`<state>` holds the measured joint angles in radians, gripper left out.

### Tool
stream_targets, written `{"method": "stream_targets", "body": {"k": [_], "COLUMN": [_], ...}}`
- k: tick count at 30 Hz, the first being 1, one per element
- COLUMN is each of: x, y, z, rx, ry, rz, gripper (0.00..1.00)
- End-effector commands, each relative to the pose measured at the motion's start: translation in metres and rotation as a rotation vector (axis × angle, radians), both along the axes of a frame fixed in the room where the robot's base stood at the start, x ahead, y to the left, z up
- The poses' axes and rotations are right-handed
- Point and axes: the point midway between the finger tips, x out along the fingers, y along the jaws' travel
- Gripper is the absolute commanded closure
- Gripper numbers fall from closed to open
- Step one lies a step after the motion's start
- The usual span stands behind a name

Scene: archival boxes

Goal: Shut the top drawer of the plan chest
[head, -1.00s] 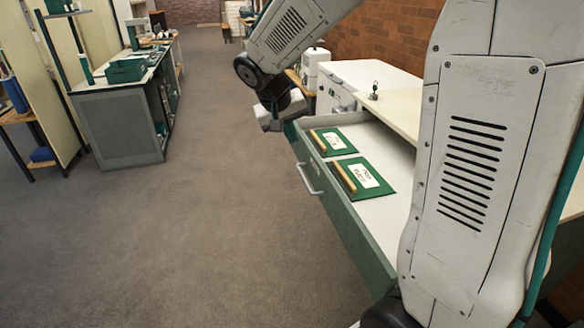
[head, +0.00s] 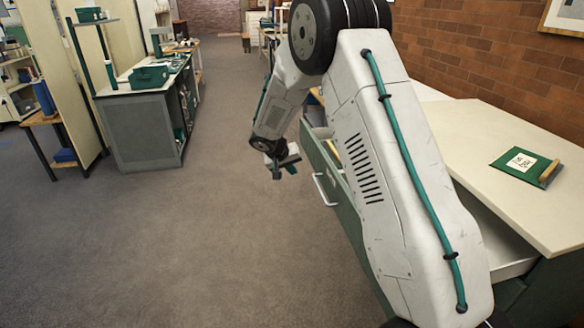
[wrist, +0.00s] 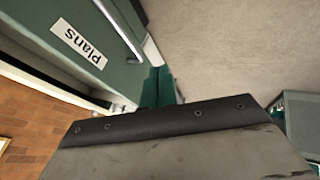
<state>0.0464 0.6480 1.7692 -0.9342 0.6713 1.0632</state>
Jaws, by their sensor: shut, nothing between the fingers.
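The plan chest's pale top (head: 480,135) is at the right in the head view. Its top drawer (head: 344,208) is pulled out, with a green front and a light metal handle (head: 324,190). My arm hides most of the drawer's inside. My gripper (head: 284,169) is shut and empty, just left of the drawer front's far end, over the floor. In the wrist view, the green front with its "Plans" label (wrist: 78,43) is at upper left, with the handle (wrist: 118,28) beside it. The green fingers (wrist: 158,86) are close together; I cannot tell whether they touch the chest.
A brick wall (head: 480,45) stands behind the chest. A grey workbench (head: 145,130) and a small side table (head: 45,125) are at left. The carpet between is clear.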

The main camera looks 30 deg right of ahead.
Motion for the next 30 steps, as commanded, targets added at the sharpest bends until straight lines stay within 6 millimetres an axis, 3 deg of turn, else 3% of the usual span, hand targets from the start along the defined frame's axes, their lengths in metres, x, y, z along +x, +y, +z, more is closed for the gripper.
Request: {"method": "stream_targets", "body": {"k": [8, 16, 30], "x": [0.012, 0.004, 0.002], "y": [-0.031, -0.063, -0.069], "z": [-0.051, -0.057, -0.058], "rx": [0.0, 0.001, 0.0], "ry": [0.003, 0.0, 0.0], "rz": [-0.002, -0.001, 0.0], "gripper": [1.0, 1.0, 1.0]}}
